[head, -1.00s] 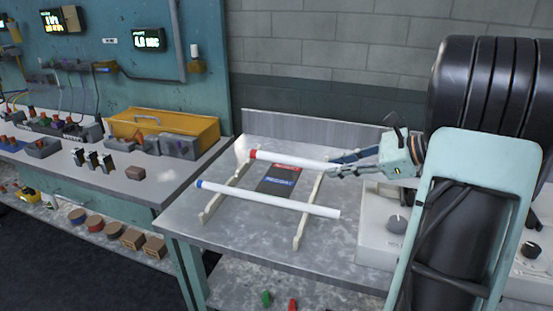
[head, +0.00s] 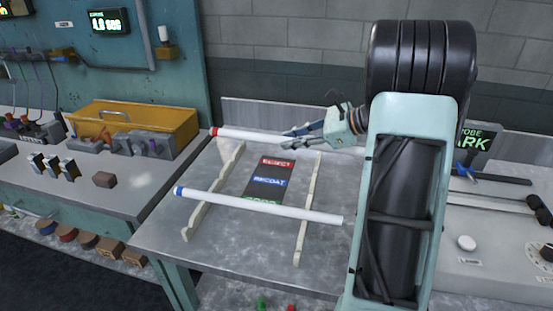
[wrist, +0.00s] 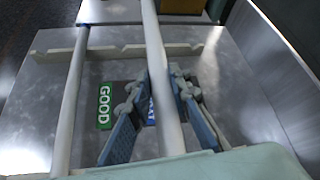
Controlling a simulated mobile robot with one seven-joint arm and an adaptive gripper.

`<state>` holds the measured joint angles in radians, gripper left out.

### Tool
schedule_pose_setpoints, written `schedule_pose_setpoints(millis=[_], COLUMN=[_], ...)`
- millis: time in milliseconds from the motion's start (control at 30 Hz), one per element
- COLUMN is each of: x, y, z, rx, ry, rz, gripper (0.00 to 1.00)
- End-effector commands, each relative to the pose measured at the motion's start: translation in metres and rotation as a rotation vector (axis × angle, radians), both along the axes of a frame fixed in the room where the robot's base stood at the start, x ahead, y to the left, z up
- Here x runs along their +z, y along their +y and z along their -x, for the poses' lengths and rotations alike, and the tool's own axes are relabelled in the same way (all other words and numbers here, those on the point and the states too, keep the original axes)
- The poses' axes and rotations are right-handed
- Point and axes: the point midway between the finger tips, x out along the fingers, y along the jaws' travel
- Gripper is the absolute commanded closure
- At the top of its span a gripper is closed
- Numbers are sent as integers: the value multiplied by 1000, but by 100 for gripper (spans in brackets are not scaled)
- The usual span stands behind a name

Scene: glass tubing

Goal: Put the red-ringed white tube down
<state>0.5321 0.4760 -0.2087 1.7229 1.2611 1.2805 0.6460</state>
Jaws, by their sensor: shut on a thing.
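The red-ringed white tube (head: 250,135) lies roughly level across the back of the rack, its red end out past the left rail. My gripper (head: 287,136) is shut on this tube to the right of its middle. In the wrist view, the tube (wrist: 158,60) runs between the two fingers of my gripper (wrist: 159,80) and crosses over a notched rail. I cannot tell whether it touches the rails. A blue-ringed white tube (head: 260,205) rests across the left rail (head: 205,200) and right rail (head: 305,215) nearer the front.
A mat (head: 268,182) with coloured labels lies between the rails. A metal backsplash (head: 262,112) stands behind the bench. A yellow box (head: 160,118) is on the left bench, and a grey instrument (head: 480,230) stands at right.

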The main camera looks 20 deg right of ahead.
Motion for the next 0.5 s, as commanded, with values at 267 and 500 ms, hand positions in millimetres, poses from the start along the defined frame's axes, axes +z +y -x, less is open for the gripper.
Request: schedule_pose_setpoints(millis=[267,500], x=[-45,-59], y=[17,21], z=[-41,-51], rx=[0,1], ry=[1,1], rz=[-2,-1], gripper=[100,100])
